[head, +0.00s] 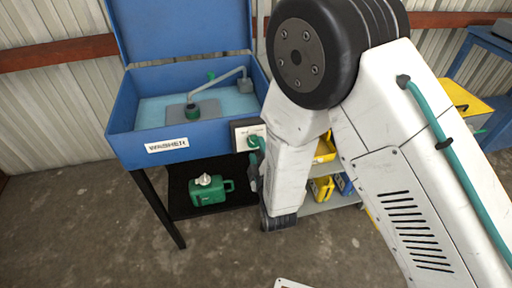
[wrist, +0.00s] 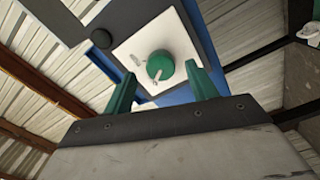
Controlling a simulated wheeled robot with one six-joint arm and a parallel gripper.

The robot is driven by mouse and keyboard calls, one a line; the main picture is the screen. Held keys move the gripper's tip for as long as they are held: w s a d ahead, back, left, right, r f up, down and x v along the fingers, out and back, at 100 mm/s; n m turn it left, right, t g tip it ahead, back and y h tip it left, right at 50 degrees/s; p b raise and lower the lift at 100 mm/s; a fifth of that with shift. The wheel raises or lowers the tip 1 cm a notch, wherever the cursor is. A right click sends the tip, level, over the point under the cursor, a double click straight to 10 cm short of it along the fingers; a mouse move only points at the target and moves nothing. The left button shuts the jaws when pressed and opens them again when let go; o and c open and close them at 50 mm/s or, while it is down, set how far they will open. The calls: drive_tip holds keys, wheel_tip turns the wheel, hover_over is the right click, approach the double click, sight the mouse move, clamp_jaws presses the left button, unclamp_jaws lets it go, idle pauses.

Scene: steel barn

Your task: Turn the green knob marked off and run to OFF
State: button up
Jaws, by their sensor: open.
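The green knob (wrist: 160,67) sits on a white plate (wrist: 180,42) in the wrist view, with a pale pointer line on its face. The same knob (head: 254,141) shows in the head view on the front of the blue washer, at its right end. The plate's markings are too small to read, so I cannot tell which one the pointer meets. My gripper (wrist: 160,70) is open, its green fingers to the left and right of the knob in the wrist view. I cannot tell whether either finger touches it. In the head view my arm hides part of the gripper.
The blue washer (head: 140,146) has a raised lid and a basin with a spout. A green can (head: 207,190) stands on its dark lower shelf. A shelf with yellow and blue bins (head: 322,188) stands behind my arm. The concrete floor at the front left is clear.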

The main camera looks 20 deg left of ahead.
drive_tip(key=v, duration=0.5)
drive_tip(key=shift+s, duration=0.1)
idle(0.3)
